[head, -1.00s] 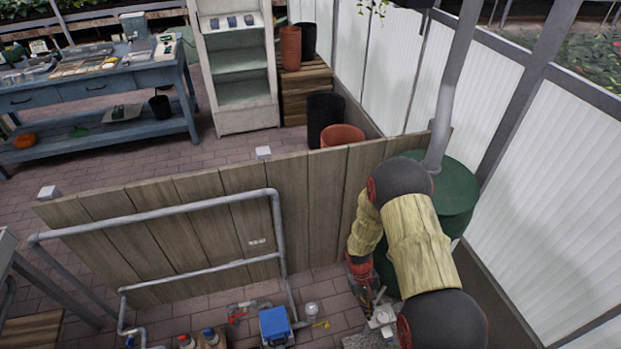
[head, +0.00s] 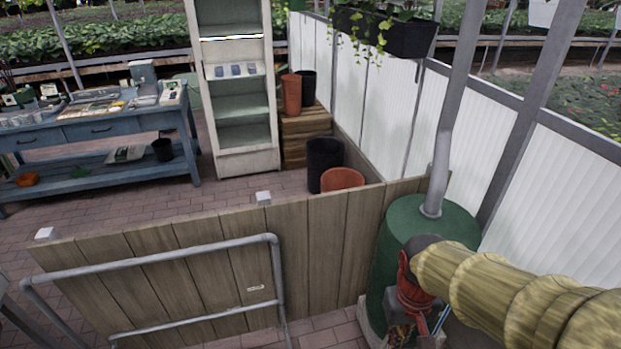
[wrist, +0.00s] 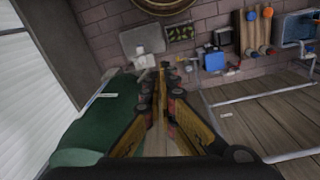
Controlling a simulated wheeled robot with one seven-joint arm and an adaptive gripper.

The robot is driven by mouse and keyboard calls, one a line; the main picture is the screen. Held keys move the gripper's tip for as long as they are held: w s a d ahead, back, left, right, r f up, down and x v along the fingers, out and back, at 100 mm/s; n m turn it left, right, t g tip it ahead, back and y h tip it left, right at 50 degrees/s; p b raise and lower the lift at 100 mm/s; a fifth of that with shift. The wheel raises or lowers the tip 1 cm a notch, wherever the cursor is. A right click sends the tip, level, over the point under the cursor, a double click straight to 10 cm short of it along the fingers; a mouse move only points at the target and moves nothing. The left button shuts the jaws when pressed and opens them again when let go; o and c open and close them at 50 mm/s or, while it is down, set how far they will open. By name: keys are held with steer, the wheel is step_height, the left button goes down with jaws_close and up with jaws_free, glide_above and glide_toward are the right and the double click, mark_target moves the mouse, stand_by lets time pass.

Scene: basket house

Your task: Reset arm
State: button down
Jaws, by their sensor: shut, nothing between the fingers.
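My arm reaches in from the lower right of the head view, in front of the green barrel (head: 400,225). My gripper (head: 405,335) hangs downward at the bottom of the head view, its tips partly cut off or hard to see. In the wrist view my gripper (wrist: 162,72) is shut, its two fingers together with nothing between them. The green barrel (wrist: 105,125) is beside the fingers on the left in that view.
A wooden partition (head: 230,250) with a grey pipe frame (head: 180,255) stands before me. White wall panels (head: 560,210) close off the right. A blue workbench (head: 90,140) is farther back.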

steer(key=s+r+t, duration=0.2)
steer(key=r, duration=0.4)
steer(key=s+r+t, duration=0.3)
steer(key=r, duration=0.4)
steer(key=shift+d+r+m, duration=0.15)
steer(key=shift+d+m, duration=0.1)
steer(key=shift+m, duration=0.05)
